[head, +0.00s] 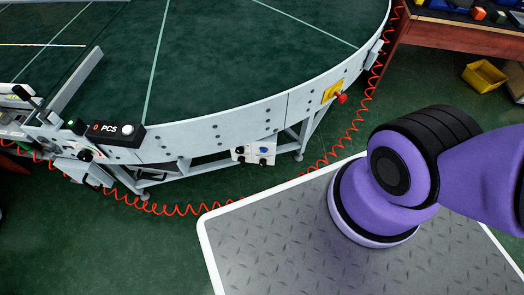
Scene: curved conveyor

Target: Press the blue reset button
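A small pale control box (252,153) hangs under the rim of the curved conveyor, left of the picture's middle. Small blue and dark spots show on its face, and a blue spot (264,150) at its upper right may be the blue reset button. They are too small to tell apart for certain. My gripper is out of view. Only purple and black links of my arm show at the right, well apart from the box.
The conveyor (215,133) curves across the top. A red emergency button (341,98) sits on its rim, and a PCS counter (113,130) at the left. A coiled red cable (160,208) hangs below. A yellow bin (484,76) lies at upper right. Green floor separates my base from the conveyor.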

